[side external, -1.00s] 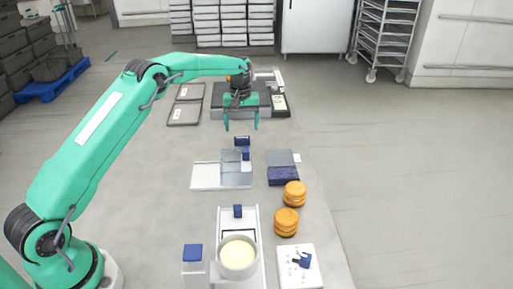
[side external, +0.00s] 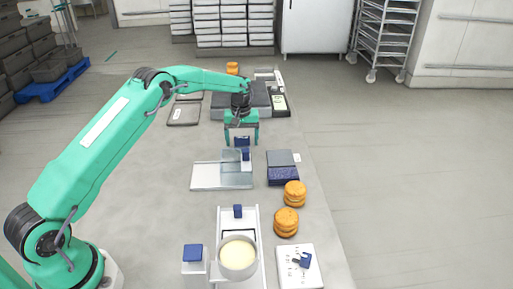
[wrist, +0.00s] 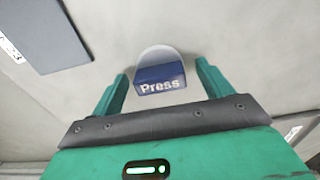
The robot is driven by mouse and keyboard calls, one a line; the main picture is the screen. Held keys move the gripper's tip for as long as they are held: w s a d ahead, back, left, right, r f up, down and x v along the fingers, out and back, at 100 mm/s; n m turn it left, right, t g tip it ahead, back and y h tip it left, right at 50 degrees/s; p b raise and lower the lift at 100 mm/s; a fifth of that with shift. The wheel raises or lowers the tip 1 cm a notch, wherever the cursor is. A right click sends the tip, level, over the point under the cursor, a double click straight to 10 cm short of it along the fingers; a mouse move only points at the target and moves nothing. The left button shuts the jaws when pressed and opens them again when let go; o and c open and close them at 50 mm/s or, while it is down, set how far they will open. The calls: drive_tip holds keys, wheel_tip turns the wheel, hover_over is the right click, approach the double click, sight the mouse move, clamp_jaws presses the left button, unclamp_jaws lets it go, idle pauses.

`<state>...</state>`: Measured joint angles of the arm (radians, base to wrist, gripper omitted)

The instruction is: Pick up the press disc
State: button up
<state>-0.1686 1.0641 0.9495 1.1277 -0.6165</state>
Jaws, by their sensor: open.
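The press disc (wrist: 160,53) has a pale grey round plate and a blue grip block marked "Press" (wrist: 161,85). In the wrist view it lies between my two green fingers, with a gap on each side. My gripper (wrist: 162,74) is open and empty. In the side view my gripper (side external: 241,142) is low over the table, with its fingers on either side of the blue block (side external: 242,141). I cannot tell the exact height of the fingertips. The plate of the disc is hard to make out in the side view.
Clear and white plates (side external: 208,177) lie just in front. A blue-based box (side external: 283,176) and orange filled rounds (side external: 286,222) are to the right. A cream pot (side external: 238,262) stands near the front. A grey scale (side external: 262,95) is behind. A dark tray (wrist: 42,35) is at the wrist view's upper left.

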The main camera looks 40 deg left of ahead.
sight(242, 137)
idle(0.4)
drive_tip(key=c, duration=1.2)
drive_tip(key=shift+r, duration=0.1)
drive_tip(key=shift+r, duration=5)
